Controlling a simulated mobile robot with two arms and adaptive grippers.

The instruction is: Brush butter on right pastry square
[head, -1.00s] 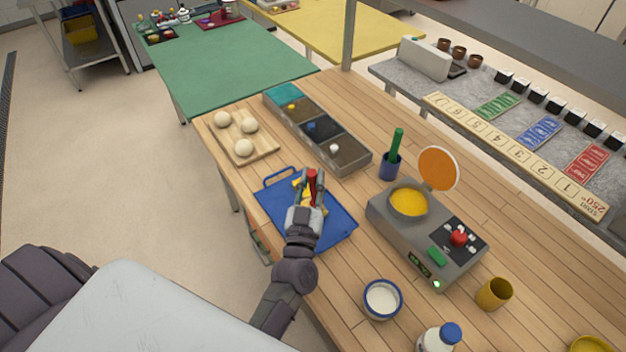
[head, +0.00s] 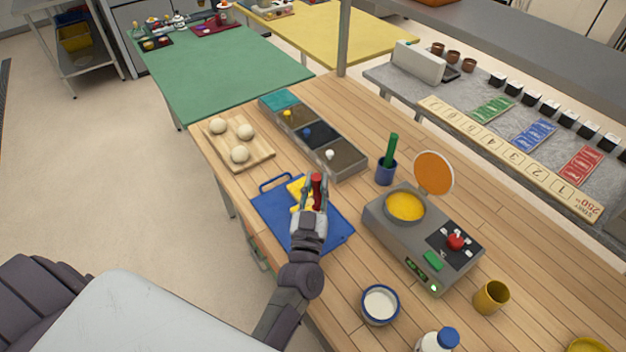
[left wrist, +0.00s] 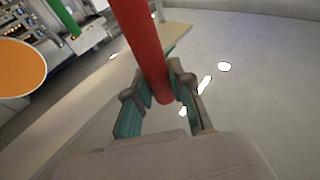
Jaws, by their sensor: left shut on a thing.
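My left gripper (head: 313,200) is shut on a red handle (head: 317,183), likely the brush's, above the blue board (head: 275,214). The red handle (left wrist: 147,50) also stands between the fingers in the left wrist view (left wrist: 158,100). Yellow pastry (head: 296,187) lies on the board, partly hidden behind the gripper; I cannot tell the squares apart. The handle's lower end is hidden, so I cannot tell whether it touches the pastry. A pan of yellow liquid (head: 405,206), perhaps butter, sits on the grey heater to the right. My right gripper is not in view.
A wooden tray with dough balls (head: 262,158) and a divided bin (head: 350,160) lie beyond the board. A blue cup with a green handle (head: 386,172), a white bowl (head: 380,304) and a yellow cup (head: 491,297) stand to the right.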

